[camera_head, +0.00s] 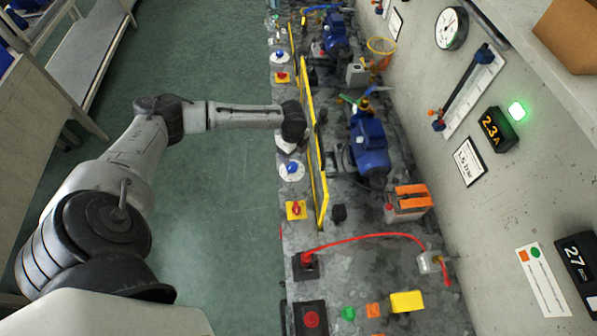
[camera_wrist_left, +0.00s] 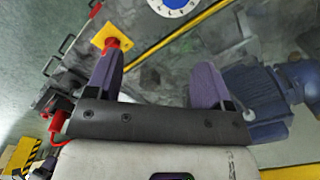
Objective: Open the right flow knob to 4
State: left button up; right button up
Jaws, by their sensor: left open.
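A blue flow knob on a round white dial (camera_head: 291,169) sits on the bench's left edge in the head view. A similar blue knob and dial (camera_head: 279,57) sits farther up the bench. I cannot tell for sure which is the right one. My left gripper (camera_head: 288,146) is just above the nearer dial in the picture. In the left wrist view, its two purple fingers (camera_wrist_left: 156,75) are apart with nothing between them. A white dial with a blue centre (camera_wrist_left: 176,5) is cut off at the top edge, beyond the fingertips. Its setting is unreadable. My right gripper is not in view.
A yellow guard rail (camera_head: 310,130) runs beside the gripper, with a blue pump (camera_head: 369,148) behind it. A red switch on a yellow plate (camera_head: 296,210) is close to the nearer dial. A red hose (camera_head: 365,237) arches over the bench. The floor at left is clear.

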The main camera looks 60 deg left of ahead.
aim_at(292, 165)
pick_arm(q)
jog(key=shift+m, duration=0.7)
jog(key=a+f, duration=0.1)
jog(key=f, duration=0.3)
jog(key=a+f+b, duration=0.1)
jog(key=f, duration=0.4)
jog(key=w+a+f+b, duration=0.1)
jog(key=f, duration=0.3)
jog(key=shift+w+a+f, duration=0.1)
jog(key=shift+a+f, duration=0.15)
jog(key=shift+f, duration=0.15)
jog(key=c, duration=0.9)
